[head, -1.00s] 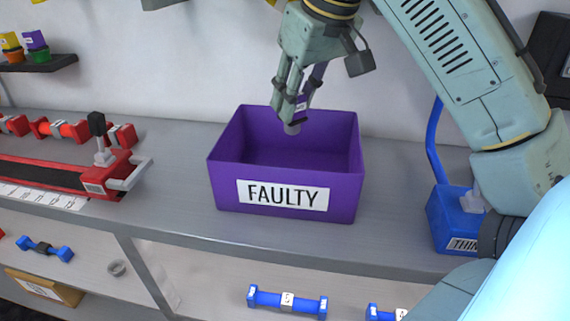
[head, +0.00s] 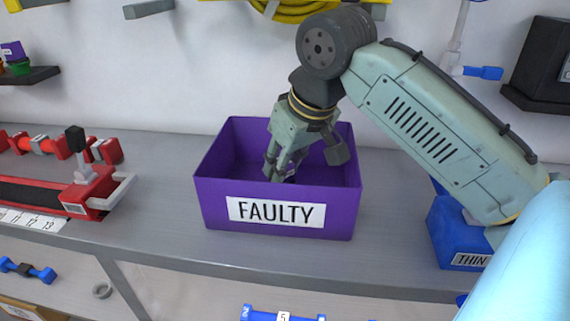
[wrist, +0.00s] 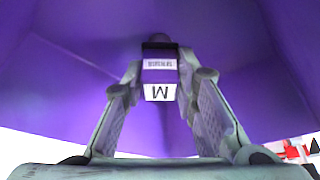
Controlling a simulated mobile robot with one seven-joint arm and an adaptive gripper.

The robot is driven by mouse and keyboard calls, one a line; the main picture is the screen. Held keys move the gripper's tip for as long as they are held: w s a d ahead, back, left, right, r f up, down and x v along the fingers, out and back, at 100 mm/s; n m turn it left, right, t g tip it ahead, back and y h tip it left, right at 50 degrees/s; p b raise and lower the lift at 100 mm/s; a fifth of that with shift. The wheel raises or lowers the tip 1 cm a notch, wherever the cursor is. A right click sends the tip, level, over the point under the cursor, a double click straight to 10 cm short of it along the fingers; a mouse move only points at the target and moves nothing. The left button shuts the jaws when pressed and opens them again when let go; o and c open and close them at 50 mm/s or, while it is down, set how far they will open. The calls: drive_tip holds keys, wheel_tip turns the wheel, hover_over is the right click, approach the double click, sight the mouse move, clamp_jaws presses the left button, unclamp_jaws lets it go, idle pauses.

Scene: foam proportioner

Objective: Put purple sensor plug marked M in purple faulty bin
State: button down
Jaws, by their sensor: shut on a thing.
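The purple faulty bin (head: 215,205) stands on the grey bench with a white FAULTY label on its front. My gripper (head: 278,172) reaches down inside it, below the rim, with its fingertips partly hidden by the front wall. In the wrist view my gripper (wrist: 160,82) is shut on the purple sensor plug (wrist: 160,76), which shows a white label with the letter M and a dark grey end pointing away. The purple bin walls (wrist: 60,80) surround the plug in that view. I cannot tell whether the plug touches the bin floor.
A red device with a black-tipped lever (head: 90,185) stands to the left on the bench. A blue box labelled THIN (head: 455,235) stands to the right, partly behind my arm. Blue parts (head: 280,314) lie on the shelf below.

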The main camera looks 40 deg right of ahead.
drive_tip(key=shift+f, duration=0.2)
drive_tip(key=c, duration=1.3)
unclamp_jaws()
drive_tip(key=shift+r, duration=0.1)
drive_tip(key=v, duration=1.2)
drive_tip(key=shift+r, duration=0.15)
